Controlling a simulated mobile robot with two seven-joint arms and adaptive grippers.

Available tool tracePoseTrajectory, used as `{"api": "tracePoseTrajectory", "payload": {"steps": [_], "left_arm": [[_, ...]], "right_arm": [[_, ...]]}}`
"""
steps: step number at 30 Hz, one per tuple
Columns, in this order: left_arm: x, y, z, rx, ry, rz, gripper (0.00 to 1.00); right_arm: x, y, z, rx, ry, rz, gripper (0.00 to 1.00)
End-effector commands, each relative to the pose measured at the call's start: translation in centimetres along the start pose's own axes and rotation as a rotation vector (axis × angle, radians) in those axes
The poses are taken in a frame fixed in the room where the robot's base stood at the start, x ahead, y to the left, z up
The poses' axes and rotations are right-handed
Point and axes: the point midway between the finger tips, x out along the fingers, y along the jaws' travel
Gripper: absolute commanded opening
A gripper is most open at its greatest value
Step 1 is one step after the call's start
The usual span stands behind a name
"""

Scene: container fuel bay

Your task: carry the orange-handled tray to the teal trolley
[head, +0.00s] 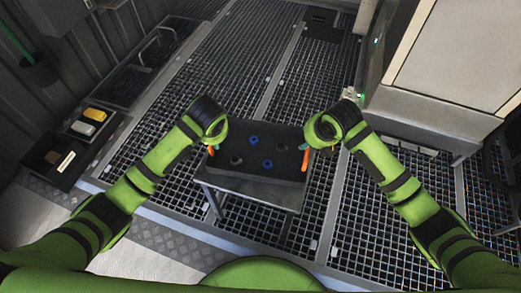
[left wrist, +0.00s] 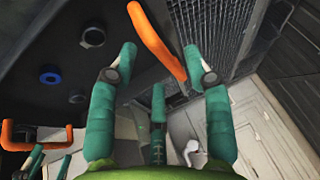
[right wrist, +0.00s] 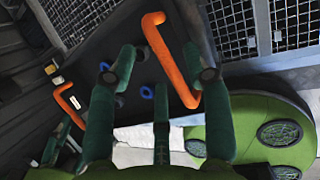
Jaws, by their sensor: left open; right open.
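The dark tray (head: 262,178) lies on a grey stand in the middle of the head view, with blue rings (head: 253,140) and darker round pieces on it. Its orange handles are at its left end (head: 211,150) and right end (head: 305,161). My left gripper (head: 214,146) is open at the left handle; in the left wrist view the handle (left wrist: 156,40) shows between and beyond its fingers. My right gripper (head: 315,149) is open at the right handle; in the right wrist view that handle (right wrist: 170,60) shows between its fingers. I cannot tell whether either gripper touches. I see no teal trolley.
The grey stand (head: 254,197) stands on dark grating. A low dark bench with yellow and grey items (head: 95,114) is along the left wall. A pale cabinet (head: 430,118) is at the right. Open grated floor (head: 235,60) lies beyond the tray.

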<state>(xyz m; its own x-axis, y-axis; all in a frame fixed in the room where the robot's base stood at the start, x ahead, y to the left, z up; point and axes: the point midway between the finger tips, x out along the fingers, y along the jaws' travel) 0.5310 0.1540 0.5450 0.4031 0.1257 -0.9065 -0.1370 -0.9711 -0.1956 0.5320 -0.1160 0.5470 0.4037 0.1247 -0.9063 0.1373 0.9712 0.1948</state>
Motion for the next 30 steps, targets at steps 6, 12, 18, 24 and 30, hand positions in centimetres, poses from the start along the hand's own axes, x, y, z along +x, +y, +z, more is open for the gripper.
{"api": "tracePoseTrajectory", "payload": {"steps": [6,12,18,24,30], "left_arm": [[2.9,0.0,-0.1,0.0,0.0,0.0,0.5],[4.0,0.0,-0.1,0.001,0.001,0.0,0.5],[4.0,0.1,-0.1,0.001,0.002,0.001,0.5],[4.0,0.0,-0.1,0.0,0.002,0.001,0.0],[4.0,0.0,0.0,0.0,0.002,0.001,0.0]], "right_arm": [[3.0,0.0,0.0,0.002,0.001,0.0,0.5],[4.0,0.0,0.0,0.001,0.0,0.0,0.5],[4.1,0.0,0.0,0.0,0.0,0.0,0.5],[4.1,0.0,0.0,0.0,-0.001,0.0,0.0],[4.1,0.0,0.0,0.001,0.0,0.0,0.0]]}}
